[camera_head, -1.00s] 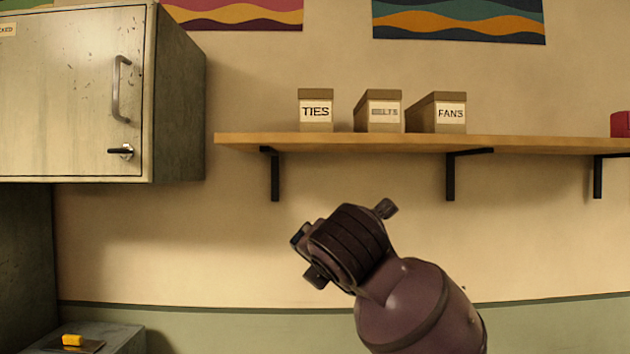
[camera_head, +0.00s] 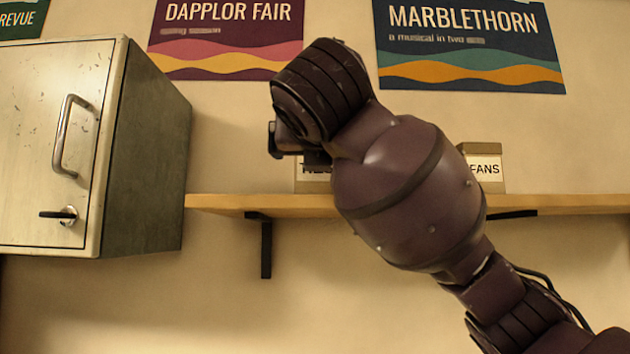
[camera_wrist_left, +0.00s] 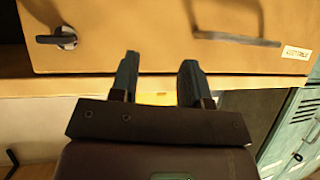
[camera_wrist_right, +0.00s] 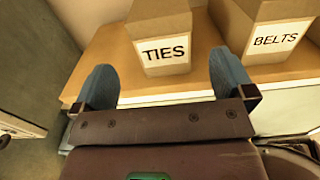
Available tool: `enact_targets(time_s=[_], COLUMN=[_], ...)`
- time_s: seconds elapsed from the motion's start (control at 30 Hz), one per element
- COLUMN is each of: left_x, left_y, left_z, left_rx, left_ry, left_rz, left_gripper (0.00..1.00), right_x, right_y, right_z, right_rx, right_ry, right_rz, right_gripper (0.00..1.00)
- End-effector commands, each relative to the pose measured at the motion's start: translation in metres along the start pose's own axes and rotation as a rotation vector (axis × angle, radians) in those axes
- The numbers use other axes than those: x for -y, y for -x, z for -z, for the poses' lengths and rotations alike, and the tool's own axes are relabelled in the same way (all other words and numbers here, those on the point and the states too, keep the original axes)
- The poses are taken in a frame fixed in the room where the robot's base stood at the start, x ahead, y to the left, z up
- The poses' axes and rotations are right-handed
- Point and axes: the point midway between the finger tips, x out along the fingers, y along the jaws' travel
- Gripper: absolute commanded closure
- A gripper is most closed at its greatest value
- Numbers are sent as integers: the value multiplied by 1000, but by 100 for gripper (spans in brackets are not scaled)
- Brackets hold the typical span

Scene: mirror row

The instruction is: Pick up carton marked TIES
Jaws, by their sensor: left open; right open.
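The carton marked TIES (camera_head: 312,187) stands on the wooden shelf, mostly hidden behind my right gripper and arm in the head view. In the right wrist view the tan carton (camera_wrist_right: 165,25) shows its white TIES label, upright, just ahead between the fingers. My right gripper (camera_wrist_right: 164,76) is open and empty, with one blue-grey finger to each side of the carton's line; I cannot tell whether they touch it. My left gripper (camera_wrist_left: 159,66) is open and empty in front of a cabinet door, and is out of the head view.
The BELTS carton (camera_wrist_right: 270,35) stands close to the right of TIES, near my right finger. The FANS carton (camera_head: 482,185) is farther right. A metal cabinet (camera_head: 145,150) hangs left of the shelf (camera_head: 225,203). Posters (camera_head: 225,40) are on the wall above.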

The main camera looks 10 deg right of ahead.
Motion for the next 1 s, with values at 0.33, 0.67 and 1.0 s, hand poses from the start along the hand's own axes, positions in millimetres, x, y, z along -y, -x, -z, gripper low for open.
enact_targets(time_s=[0.33, 0.67, 1.0], left_x=[2, 3, 3], left_y=[8, 10, 11], left_z=[-6, 12, 13], left_rx=[23, 7, 7], left_ry=[-1, -2, -2], left_rz=[3, 1, 2], left_gripper=[57, 57, 57], right_x=[0, 1, 1], right_y=[-42, -75, -96], right_z=[1, -1, 0], right_rx=[-3, -5, -2], right_ry=[-2, -2, -3], right_rz=[1, 1, 0], right_gripper=[0, 0, 0])
